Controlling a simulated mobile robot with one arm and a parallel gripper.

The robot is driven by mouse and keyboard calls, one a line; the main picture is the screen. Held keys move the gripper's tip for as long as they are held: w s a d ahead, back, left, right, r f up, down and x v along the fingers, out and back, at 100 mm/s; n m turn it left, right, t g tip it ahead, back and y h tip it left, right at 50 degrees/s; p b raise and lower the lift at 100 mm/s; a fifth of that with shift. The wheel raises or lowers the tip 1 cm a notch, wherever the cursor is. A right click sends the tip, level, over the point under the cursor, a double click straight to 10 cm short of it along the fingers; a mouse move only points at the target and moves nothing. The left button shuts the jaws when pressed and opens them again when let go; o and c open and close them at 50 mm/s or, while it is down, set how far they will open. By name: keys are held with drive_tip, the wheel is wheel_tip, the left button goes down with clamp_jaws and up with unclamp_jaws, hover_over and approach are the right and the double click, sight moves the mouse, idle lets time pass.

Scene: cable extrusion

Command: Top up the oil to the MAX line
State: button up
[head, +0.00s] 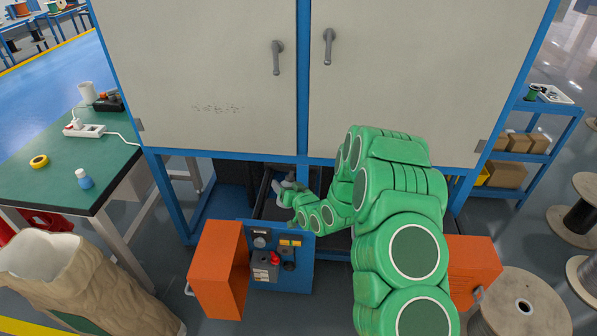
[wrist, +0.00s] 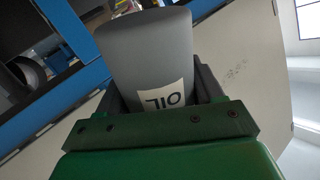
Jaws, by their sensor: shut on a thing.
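My gripper (head: 291,190) is shut on a grey oil container (wrist: 140,48) with a white label reading "OIL". In the wrist view the container stands between the two fingers, and the label appears upside down. In the head view my green arm reaches to the low opening under the machine cabinet, behind the blue control panel (head: 302,270). The container is small and partly hidden there by the gripper, so its tilt is hard to tell. I cannot make out a MAX line, an oil level or a filler opening in either view.
The large cabinet (head: 215,75) with two grey handles stands just above and behind my gripper. Orange boxes (head: 212,270) flank the blue panel. A green workbench (head: 60,160) with a small blue-based bottle (head: 84,180) is at left. Cable spools (head: 522,305) stand at right.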

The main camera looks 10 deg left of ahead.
drive_tip(key=s+a+f+n+g+y, duration=0.15)
drive_tip(key=s+a+f+g, duration=0.3)
drive_tip(key=f, duration=0.45)
drive_tip(key=s+a+f+n+g+y, duration=0.1)
drive_tip(key=s+a+f+n+g, duration=0.25)
drive_tip(key=s+f, duration=0.4)
drive_tip(key=s+a+f+n+g+y, duration=0.1)
drive_tip(key=s+a+f+g+y, duration=0.25)
drive_tip(key=f, duration=0.65)
drive_tip(key=w+f+m+h, duration=0.3)
drive_tip(key=f+m, duration=0.4)
drive_tip(key=f, duration=0.3)
drive_tip(key=shift+f, duration=0.2)
idle(0.3)
drive_tip(key=shift+d+r+m, duration=0.1)
drive_tip(key=shift+r+m, duration=0.1)
drive_tip(key=shift+m, duration=0.3)
idle(0.4)
drive_tip(key=shift+r+g, duration=0.2)
drive_tip(key=shift+g, duration=0.05)
drive_tip(key=shift+s, duration=0.1)
idle(2.6)
